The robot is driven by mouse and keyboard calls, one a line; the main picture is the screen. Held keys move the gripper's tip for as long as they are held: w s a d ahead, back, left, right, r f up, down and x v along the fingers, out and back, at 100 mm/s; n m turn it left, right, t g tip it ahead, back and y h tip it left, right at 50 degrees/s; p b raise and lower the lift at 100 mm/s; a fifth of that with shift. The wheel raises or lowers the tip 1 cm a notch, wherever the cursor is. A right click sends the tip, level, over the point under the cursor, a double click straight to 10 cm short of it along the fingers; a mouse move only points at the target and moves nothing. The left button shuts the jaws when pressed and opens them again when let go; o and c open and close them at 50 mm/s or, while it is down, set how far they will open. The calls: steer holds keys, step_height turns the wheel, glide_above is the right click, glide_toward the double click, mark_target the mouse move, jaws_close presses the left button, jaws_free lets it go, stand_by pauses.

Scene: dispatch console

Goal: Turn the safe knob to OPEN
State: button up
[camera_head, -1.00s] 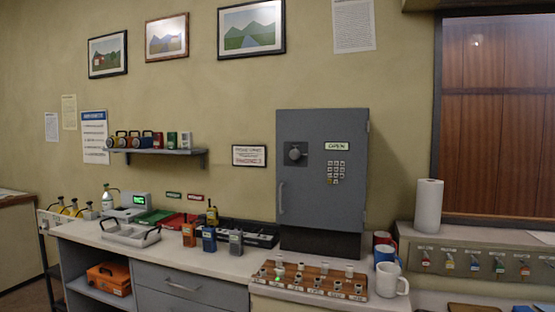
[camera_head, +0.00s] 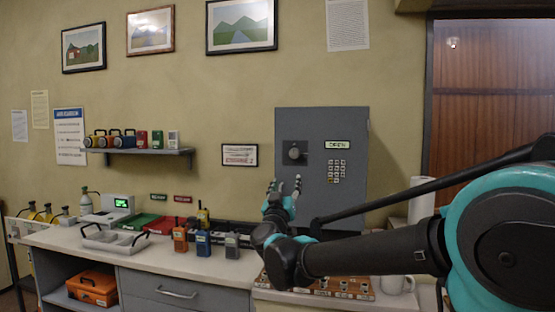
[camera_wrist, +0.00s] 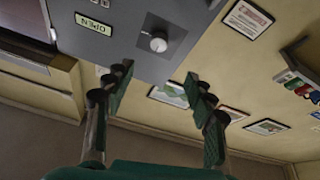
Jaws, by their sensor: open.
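The grey safe (camera_head: 350,125) stands on the counter against the wall. Its round knob (camera_head: 294,153) sits on a dark plate at the upper left of the door, left of the OPEN label (camera_head: 338,145). My gripper (camera_head: 285,184) is open and empty in front of the safe, just below the knob in the head view. In the wrist view the knob (camera_wrist: 158,43) shows upside down beyond the open fingers (camera_wrist: 160,84), apart from them. The wrist view also shows the OPEN label (camera_wrist: 95,23). My arm hides the safe's lower part in the head view.
A keypad (camera_head: 337,171) is below the label. Several radios (camera_head: 203,243) stand on the counter to the left. A rack of sockets (camera_head: 335,290) and a white mug (camera_head: 397,284) are below my arm. Free air lies left of the safe.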

mark_target(294, 156)
steer(key=x, duration=1.7)
steer(key=shift+w+d, duration=0.15)
steer(key=c, duration=1.2)
steer(key=shift+o, duration=0.2)
